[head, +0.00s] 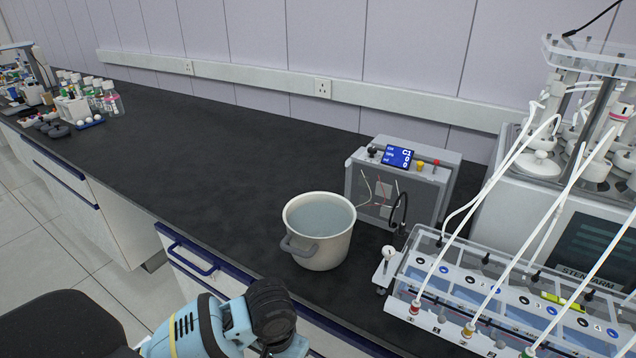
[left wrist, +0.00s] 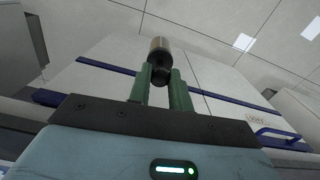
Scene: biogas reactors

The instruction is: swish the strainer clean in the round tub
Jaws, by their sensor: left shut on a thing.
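The round tub (head: 328,254) is cream coloured with a grey handle on its near left side. It stands upright on the black bench near the front edge and holds clear liquid. In the left wrist view, my left gripper (left wrist: 161,80) has green fingers shut on a small cylinder, which I take to be the strainer (left wrist: 159,47). The head view shows only my left arm low in front of the bench, with the gripper and strainer out of sight. My right gripper is not in view.
A grey box with a blue display (head: 397,157) stands just behind the tub. A clear-lidded rack with white tubes (head: 470,290) is to the right, beside a large machine (head: 560,230). Bottles (head: 110,98) stand far left. The bench left of the tub is clear.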

